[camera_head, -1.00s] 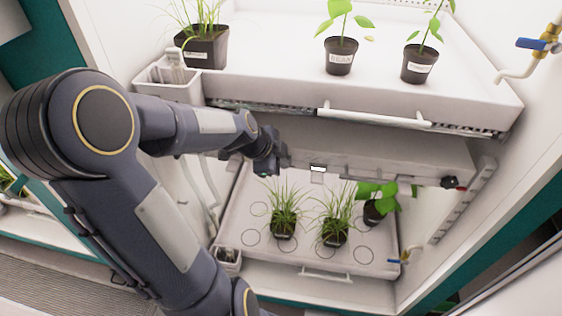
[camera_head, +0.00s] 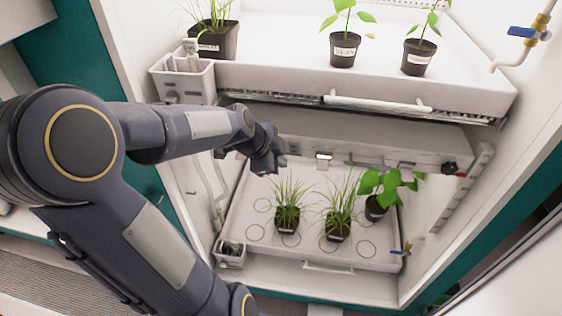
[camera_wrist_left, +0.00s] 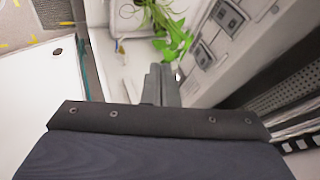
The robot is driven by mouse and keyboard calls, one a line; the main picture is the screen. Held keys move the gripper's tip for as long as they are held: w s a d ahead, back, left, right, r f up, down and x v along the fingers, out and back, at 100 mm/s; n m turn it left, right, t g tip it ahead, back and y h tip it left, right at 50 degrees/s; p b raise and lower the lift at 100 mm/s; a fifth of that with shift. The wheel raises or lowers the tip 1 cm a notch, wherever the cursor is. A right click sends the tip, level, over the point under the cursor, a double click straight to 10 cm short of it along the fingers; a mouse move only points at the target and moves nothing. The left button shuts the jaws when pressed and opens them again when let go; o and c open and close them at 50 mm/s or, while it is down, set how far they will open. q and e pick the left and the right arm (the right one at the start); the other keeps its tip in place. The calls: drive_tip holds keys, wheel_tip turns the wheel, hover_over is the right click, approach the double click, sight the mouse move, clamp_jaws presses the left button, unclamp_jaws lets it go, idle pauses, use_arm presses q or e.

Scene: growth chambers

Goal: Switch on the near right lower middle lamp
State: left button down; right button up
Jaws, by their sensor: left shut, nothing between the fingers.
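The lower lamp housing (camera_head: 380,150) is a long pale bar under the upper shelf. Its front carries a small pale switch plate (camera_head: 323,158), fainter fittings to the right and a black knob (camera_head: 449,168) at the right end. I cannot tell which fitting belongs to the named lamp, or whether it is lit. My left gripper (camera_head: 274,162) is by the housing's left part, left of the pale plate, and hides what is behind it. In the left wrist view its fingers (camera_wrist_left: 163,84) are shut and empty, with a panel of switch plates (camera_wrist_left: 226,18) to the upper right.
The lower tray (camera_head: 262,258) holds two grassy pots (camera_head: 287,222) and a broad-leaved plant (camera_head: 378,195). The upper shelf (camera_head: 280,72) holds potted plants above the housing. A white caddy (camera_head: 183,82) stands at its left. A blue-handled tap (camera_head: 523,32) is at upper right.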

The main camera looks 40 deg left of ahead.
use_arm(q)
drive_tip(key=s+d+v, duration=0.1)
drive_tip(key=v, duration=0.6)
drive_tip(key=s+d+f+n+g+h, duration=0.1)
drive_tip(key=s+d+f+n, duration=0.4)
drive_tip(key=s+d+n, duration=0.6)
drive_tip(key=shift+d+n+h+b, duration=0.45)
drive_tip(key=shift+d+n+h, duration=0.45)
drive_tip(key=shift+d, duration=0.65)
use_arm(e)
drive_tip(key=shift+w+f, duration=0.6)
use_arm(q)
drive_tip(key=shift+s+f, duration=0.1)
use_arm(e)
drive_tip(key=shift+a, duration=0.1)
